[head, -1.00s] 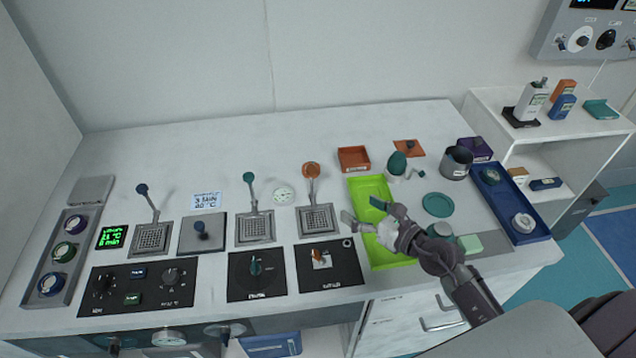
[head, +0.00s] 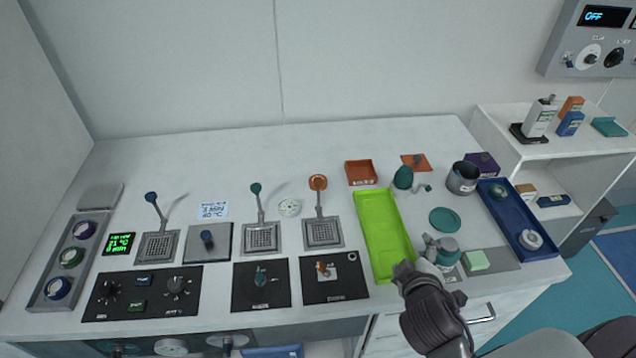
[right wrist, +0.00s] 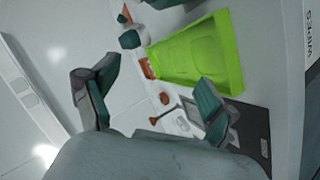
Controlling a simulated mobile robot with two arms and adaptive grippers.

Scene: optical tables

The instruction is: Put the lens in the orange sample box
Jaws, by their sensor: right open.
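The orange sample box (head: 361,173) stands open behind the green tray in the head view, and it looks empty. It shows partly in the right wrist view (right wrist: 147,69). A flat orange piece with a knob (head: 415,161) lies to its right. I cannot tell for sure which item is the lens; round pieces lie in the blue tray, one of them pale (head: 530,239). My right gripper (head: 416,267) is at the front right corner of the green tray. Its fingers are apart and empty in the right wrist view (right wrist: 152,95). My left gripper is not in view.
The green tray (head: 384,230) is empty. A teal-topped jar (head: 441,250) stands close to my right gripper. The blue tray (head: 518,222), a metal cup (head: 462,178) and a teal disc (head: 445,220) are to the right. Levers and control panels (head: 140,293) fill the left.

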